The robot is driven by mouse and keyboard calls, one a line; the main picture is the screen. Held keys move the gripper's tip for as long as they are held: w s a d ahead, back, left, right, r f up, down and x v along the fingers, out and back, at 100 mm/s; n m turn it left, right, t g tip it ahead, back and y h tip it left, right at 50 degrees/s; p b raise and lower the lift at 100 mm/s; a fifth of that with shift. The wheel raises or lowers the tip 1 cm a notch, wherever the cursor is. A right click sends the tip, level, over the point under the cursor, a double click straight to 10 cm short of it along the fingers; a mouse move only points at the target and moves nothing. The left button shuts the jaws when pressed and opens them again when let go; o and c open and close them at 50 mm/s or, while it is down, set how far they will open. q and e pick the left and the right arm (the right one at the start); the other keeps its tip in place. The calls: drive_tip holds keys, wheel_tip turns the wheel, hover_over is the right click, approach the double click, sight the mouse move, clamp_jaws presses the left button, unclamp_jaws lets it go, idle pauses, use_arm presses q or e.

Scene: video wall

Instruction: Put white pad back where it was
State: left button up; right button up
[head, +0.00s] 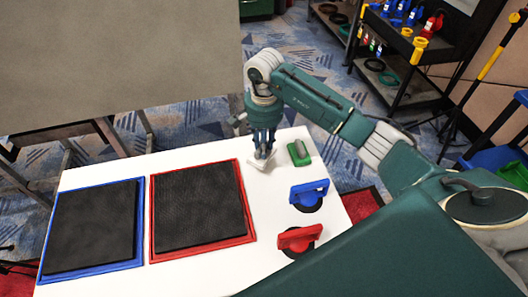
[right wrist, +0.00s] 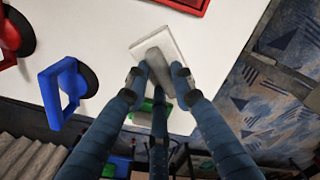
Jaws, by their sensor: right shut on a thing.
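The white pad (right wrist: 176,46) is a flat white block with a grey handle in the right wrist view. My right gripper (right wrist: 160,78) is shut on its handle. In the head view the white pad (head: 256,167) shows under my right gripper (head: 264,150), at the white table's far edge. I cannot tell whether the pad touches the table. A green pad (head: 299,152) lies just right of it; it shows partly behind the fingers in the right wrist view (right wrist: 147,108). My left gripper is out of view.
The white table (head: 270,225) bears a black panel with a red frame (head: 154,220) and one with a blue frame (head: 48,265). A blue suction cup (head: 308,190) and a red one (head: 300,237) stand on the right. A large grey panel (head: 120,60) rises behind.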

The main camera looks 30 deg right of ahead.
wheel_tip(320, 180, down, 4)
drive_tip(key=shift+s+r+p, duration=0.1)
drive_tip(key=shift+r+p, duration=0.15)
drive_tip(key=shift+p, duration=0.1)
drive_tip(key=shift+f, duration=0.3)
drive_tip(key=shift+f, duration=0.1)
drive_tip(key=shift+f, duration=0.15)
drive_tip(key=o, duration=1)
